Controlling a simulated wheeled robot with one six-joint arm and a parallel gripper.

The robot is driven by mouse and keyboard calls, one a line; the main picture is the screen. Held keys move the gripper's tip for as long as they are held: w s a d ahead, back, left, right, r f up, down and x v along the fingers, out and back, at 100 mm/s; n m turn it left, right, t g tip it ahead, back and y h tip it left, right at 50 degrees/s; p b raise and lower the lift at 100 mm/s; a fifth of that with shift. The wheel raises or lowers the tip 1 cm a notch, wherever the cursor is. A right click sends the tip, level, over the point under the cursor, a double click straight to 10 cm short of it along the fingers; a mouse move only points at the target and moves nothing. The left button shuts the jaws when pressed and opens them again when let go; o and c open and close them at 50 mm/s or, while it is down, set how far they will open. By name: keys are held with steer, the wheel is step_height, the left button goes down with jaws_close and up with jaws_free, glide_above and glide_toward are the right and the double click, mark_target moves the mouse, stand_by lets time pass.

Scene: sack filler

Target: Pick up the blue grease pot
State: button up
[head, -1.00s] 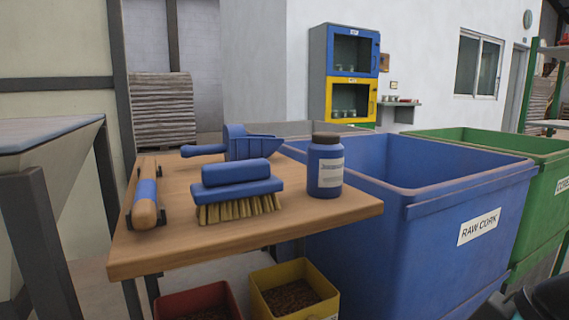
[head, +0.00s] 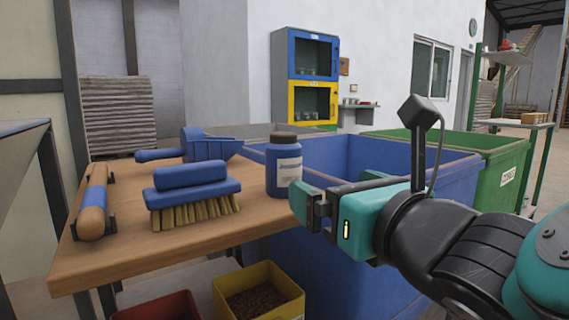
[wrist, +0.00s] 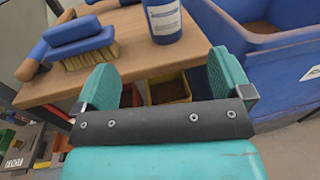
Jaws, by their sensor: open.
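The blue grease pot (head: 284,167) stands upright near the right end of the wooden table. It has a dark lid and a white label. In the wrist view the pot (wrist: 163,30) is at the top, ahead of the jaws, with its lid out of frame. My gripper (head: 312,209) is in front and slightly right of the pot in the head view, by the table's right edge. Its teal fingers are apart and empty, as the wrist view of my gripper (wrist: 168,78) shows. The pot is not between them.
On the table (head: 130,252) are a blue brush (head: 190,193), a blue scoop (head: 205,147) and a blue-banded roller (head: 95,200) on a rack. A blue bin (head: 350,150) stands behind right. Yellow (head: 270,290) and red boxes sit below the table.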

mark_target(292, 162)
steer(key=p+x, duration=1.1)
steer(key=p, duration=0.1)
steer(key=shift+w, duration=0.2)
steer(key=p+x, duration=0.4)
steer(key=shift+d+r, duration=0.1)
steer(key=shift+r, duration=0.25)
steer(key=shift+w+a+f+p, duration=0.25)
steer(key=shift+w+a+p, duration=0.05)
steer(key=shift+w, duration=0.3)
steer(key=shift+c, duration=0.5)
steer(key=c, duration=1.1)
